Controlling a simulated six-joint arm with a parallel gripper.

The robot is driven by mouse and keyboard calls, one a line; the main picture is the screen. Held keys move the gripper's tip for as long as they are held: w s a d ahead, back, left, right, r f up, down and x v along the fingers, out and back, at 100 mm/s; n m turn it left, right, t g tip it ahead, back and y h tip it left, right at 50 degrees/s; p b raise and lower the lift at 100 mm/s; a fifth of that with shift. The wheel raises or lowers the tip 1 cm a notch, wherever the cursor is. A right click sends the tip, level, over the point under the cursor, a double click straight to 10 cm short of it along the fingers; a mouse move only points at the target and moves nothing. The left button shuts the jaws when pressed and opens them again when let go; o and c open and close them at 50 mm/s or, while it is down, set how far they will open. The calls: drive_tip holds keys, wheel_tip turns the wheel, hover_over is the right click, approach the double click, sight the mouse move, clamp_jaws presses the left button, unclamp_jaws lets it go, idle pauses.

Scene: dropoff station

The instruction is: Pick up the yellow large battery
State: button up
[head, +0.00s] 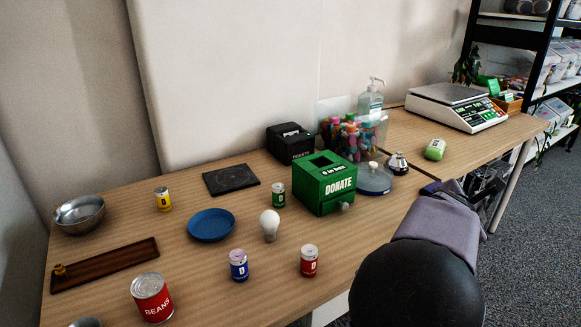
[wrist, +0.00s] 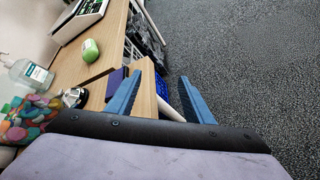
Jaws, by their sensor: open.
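The yellow battery (head: 163,198) is a short can shape with a silvery top. It stands upright on the wooden table in the head view, between the metal bowl and the blue plate. It does not show in the wrist view. My gripper (wrist: 160,77) has its two blue fingers spread apart with nothing between them. It is over the table's right edge, above the floor, far to the right of the yellow battery. In the head view my arm covers the lower right, and the fingers are hard to make out.
Blue (head: 239,266), red (head: 309,262) and green (head: 278,196) batteries stand on the table. A light bulb (head: 270,224), blue plate (head: 211,225), green donation box (head: 325,184), beans can (head: 152,298), metal bowl (head: 79,215), brown tray (head: 110,265) and black slab (head: 231,179) surround them.

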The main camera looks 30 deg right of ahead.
drive_tip(key=w+a+r+n+t+p, duration=0.1)
drive_tip(key=w+a+r+n+p, duration=0.2)
drive_tip(key=w, duration=0.5)
drive_tip(key=w+a+r+n+t+h+p, duration=0.1)
drive_tip(key=w+a+r+n, duration=0.1)
drive_tip(key=w+a+r, duration=0.45)
drive_tip(key=w+a+r+n+t+p, duration=0.1)
drive_tip(key=w+r+n+p, duration=0.15)
drive_tip(key=w, duration=0.65)
drive_tip(key=n+t+y+p, duration=0.2)
drive_tip(key=n+t+p, duration=0.2)
drive_tip(key=n+t, duration=0.5)
hover_over(163, 187)
drive_tip(key=v, duration=0.5)
wheel_tip(163, 187, down, 4)
wheel_tip(163, 187, down, 8)
drive_tip(key=shift+w+r+b, duration=0.1)
drive_tip(key=shift+w+b, duration=0.1)
drive_tip(key=shift+b, duration=0.2)
drive_tip(key=shift+w+d+r, duration=0.15)
drive_tip(key=shift+w+d, duration=0.1)
drive_tip(key=shift+w, duration=0.05)
drive_tip(key=shift+x, duration=3.35)
